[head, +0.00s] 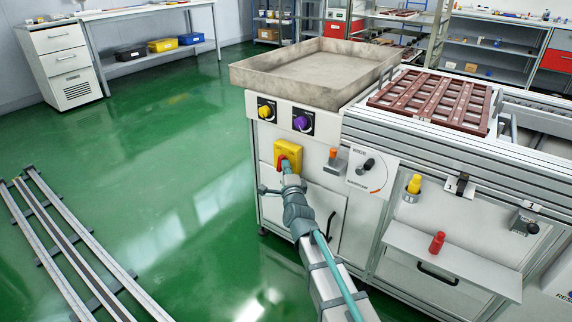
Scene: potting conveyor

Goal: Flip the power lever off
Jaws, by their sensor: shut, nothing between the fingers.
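A yellow switch box (290,150) with a red lever (283,161) is on the front of the machine cabinet, at its left part. I take this to be the power lever. My gripper (286,168) is shut and empty, right in front of the lower part of the box. It overlaps the red lever in this view and hides part of it. I cannot tell whether it touches the lever, nor clearly which way the lever points.
A yellow knob (265,110) and a purple knob (302,121) sit above the box. An orange-topped lever (333,155) and a black dial (368,166) are to the right. A shelf (455,262) with a red cylinder (437,242) juts out. Green floor is clear at left, beside rails (75,245).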

